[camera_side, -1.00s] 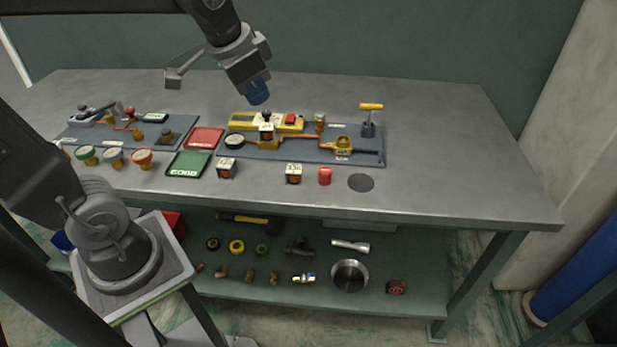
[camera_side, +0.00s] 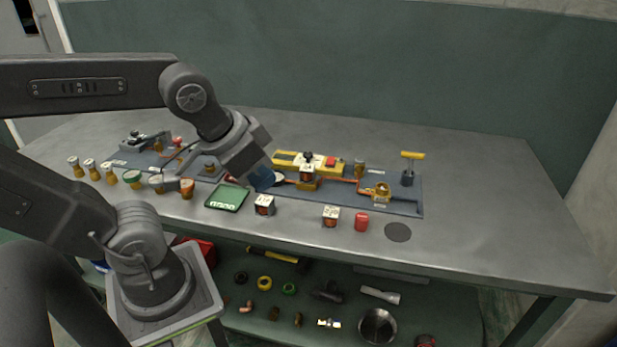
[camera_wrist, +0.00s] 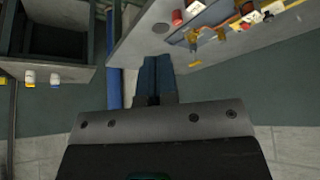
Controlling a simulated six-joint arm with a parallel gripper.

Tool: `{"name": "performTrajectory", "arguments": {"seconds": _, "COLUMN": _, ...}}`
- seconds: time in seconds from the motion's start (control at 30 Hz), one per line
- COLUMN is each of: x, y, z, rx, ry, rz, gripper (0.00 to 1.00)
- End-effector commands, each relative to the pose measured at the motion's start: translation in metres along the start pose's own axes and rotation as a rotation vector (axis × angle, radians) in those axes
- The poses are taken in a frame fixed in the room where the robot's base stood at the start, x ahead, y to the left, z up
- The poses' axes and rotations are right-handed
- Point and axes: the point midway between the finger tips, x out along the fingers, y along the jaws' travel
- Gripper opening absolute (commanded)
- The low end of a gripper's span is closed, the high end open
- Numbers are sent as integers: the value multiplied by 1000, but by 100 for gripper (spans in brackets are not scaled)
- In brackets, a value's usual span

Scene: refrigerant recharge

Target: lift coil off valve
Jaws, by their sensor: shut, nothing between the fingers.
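The coil (camera_side: 307,171), a small block with a white top and a dark knob above it, sits on the brass valve (camera_side: 308,185) on the blue-grey board, in front of a yellow unit. My gripper (camera_side: 262,181) is to the left of the coil, apart from it, over the area between the green tray and the board's gauge. Its blue fingers are together with nothing between them. The closed fingers also show in the wrist view (camera_wrist: 155,76), pointing away from the board parts at upper right. My gripper partly hides the gauge and the red tray's place.
Two similar loose blocks, a left one (camera_side: 264,205) and a right one (camera_side: 331,217), stand on the bench front by a red cylinder (camera_side: 361,222). The green tray (camera_side: 227,197) lies left. The bench's right end is clear.

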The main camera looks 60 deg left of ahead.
Motion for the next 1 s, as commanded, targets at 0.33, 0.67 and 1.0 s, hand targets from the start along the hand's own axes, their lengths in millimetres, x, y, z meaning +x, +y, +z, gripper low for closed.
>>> {"name": "performTrajectory", "arguments": {"seconds": 0.33, "x": 0, "y": 0, "z": 0, "rx": 0, "ry": 0, "rz": 0, "gripper": 2}}
{"name": "performTrajectory", "arguments": {"seconds": 0.67, "x": 0, "y": 0, "z": 0, "rx": 0, "ry": 0, "rz": 0, "gripper": 34}}
{"name": "performTrajectory", "arguments": {"seconds": 1.0, "x": 0, "y": 0, "z": 0, "rx": 0, "ry": 0, "rz": 0, "gripper": 66}}
